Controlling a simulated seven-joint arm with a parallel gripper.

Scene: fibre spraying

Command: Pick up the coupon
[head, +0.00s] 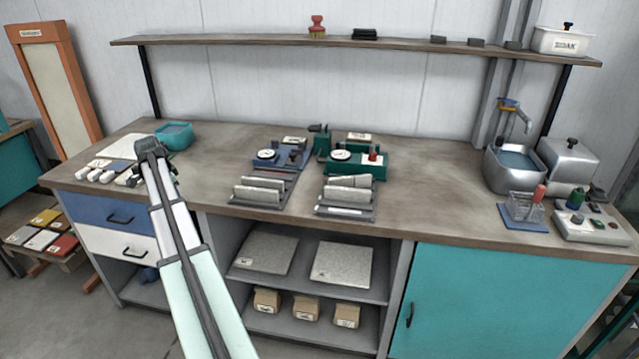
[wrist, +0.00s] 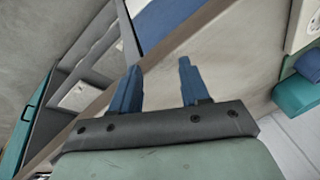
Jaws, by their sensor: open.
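Several flat grey plates that look like coupons stand in two racks on the bench, a left group (head: 262,190) and a right group (head: 348,187); I cannot tell which is the coupon. My gripper (head: 150,148) is at the left end of the bench, well left of both racks. In the wrist view my gripper (wrist: 158,66) has its two blue fingers apart with nothing between them, the bare bench top behind them. No standing plate shows clearly in the wrist view.
A teal tub (head: 174,137) stands just behind my gripper. Dial devices stand behind the racks, a blue one (head: 280,156) and a green one (head: 355,160). A sink (head: 513,168) and a wire holder (head: 525,207) stand at right. The bench between is clear.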

